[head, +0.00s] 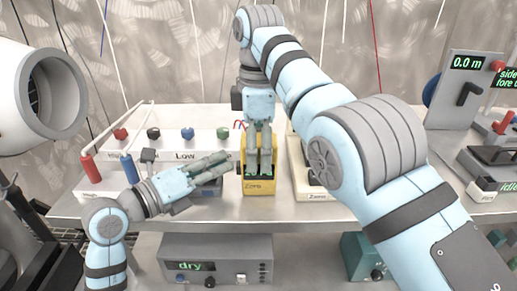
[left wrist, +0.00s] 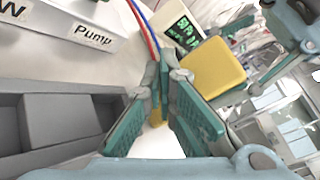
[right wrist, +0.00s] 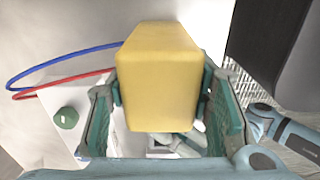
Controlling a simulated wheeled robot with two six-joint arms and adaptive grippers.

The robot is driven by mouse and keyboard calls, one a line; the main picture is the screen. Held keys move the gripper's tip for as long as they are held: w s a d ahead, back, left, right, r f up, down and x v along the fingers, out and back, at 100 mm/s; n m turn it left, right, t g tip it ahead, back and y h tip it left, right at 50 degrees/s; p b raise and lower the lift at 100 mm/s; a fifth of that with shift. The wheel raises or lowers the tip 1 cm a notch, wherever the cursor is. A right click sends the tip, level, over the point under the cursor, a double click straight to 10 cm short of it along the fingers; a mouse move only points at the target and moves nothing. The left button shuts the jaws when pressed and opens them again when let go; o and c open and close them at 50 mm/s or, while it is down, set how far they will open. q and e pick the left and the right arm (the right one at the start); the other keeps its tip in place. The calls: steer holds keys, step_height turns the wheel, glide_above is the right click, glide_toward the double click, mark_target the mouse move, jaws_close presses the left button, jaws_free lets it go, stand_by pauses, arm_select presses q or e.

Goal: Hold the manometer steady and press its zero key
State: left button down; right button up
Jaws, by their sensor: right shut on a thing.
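The manometer (head: 262,187) is a yellow box with a dark screen and a "Zero" label on its front. It stands upright at the bench's front, middle of the head view. My right gripper (head: 259,168) comes down from above and is shut on its sides; the right wrist view shows the yellow body (right wrist: 158,75) between the pads. My left gripper (head: 229,161) is shut and empty, just left of the manometer, fingers pointing at it. In the left wrist view its tips (left wrist: 163,82) meet, with a yellow block (left wrist: 213,68) beyond. The zero key itself is not clear.
A white panel (head: 215,146) with coloured knobs stands behind on the steel bench (head: 290,212). A white unit (head: 310,193) is close right of the manometer. Red (head: 88,165) and blue (head: 129,169) posts stand left. A "dry" instrument (head: 215,262) sits below.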

stand_by(0.4)
arm_select(q)
steer(key=shift+d, duration=0.5)
steer(key=shift+a, duration=0.5)
steer(key=a, duration=0.6)
stand_by(0.4)
arm_select(e)
steer(key=o, duration=1.4)
steer(key=shift+c, duration=0.2)
